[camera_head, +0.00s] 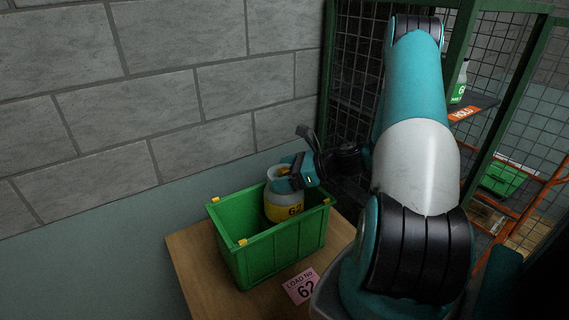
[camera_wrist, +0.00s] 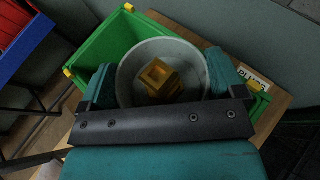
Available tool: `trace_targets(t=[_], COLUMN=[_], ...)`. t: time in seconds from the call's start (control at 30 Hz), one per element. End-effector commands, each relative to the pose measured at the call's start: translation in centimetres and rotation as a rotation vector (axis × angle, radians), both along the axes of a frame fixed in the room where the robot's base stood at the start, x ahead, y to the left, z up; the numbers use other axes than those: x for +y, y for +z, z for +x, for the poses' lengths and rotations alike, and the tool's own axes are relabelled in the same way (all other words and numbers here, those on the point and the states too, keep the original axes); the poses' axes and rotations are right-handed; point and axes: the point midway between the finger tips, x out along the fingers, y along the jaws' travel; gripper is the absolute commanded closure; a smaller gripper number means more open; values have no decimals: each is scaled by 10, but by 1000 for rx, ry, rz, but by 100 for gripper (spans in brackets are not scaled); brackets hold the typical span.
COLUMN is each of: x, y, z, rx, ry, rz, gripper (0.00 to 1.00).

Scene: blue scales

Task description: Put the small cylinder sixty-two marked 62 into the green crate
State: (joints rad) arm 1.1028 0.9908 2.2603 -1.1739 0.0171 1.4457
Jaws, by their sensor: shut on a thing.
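The small cylinder (camera_head: 284,206) is pale grey with a yellow band marked 62, and it stands upright inside the green crate (camera_head: 278,258). My gripper (camera_head: 291,177) is shut on its upper part. In the wrist view the cylinder (camera_wrist: 138,62) sits between the two teal fingers of my gripper (camera_wrist: 160,84), with its yellow top fitting showing. The green crate (camera_wrist: 101,44) surrounds it there. The crate's front wall hides the cylinder's lower end, so I cannot tell whether it touches the crate floor.
The crate stands on a wooden table (camera_head: 189,262) with a pink card (camera_head: 301,286) reading "LOAD No 62". A block wall (camera_head: 150,90) is behind. A blue-and-red bin (camera_wrist: 22,45) shows in the wrist view.

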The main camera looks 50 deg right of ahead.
Motion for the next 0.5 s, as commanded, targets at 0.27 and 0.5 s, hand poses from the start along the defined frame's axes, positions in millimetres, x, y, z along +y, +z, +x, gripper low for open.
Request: trace_targets(t=[0.27, 0.5], x=[0, 0], y=[-20, -20], z=[0, 0], rx=[-4, -5], ry=[-1, 0], rz=[1, 0], gripper=[85, 85])
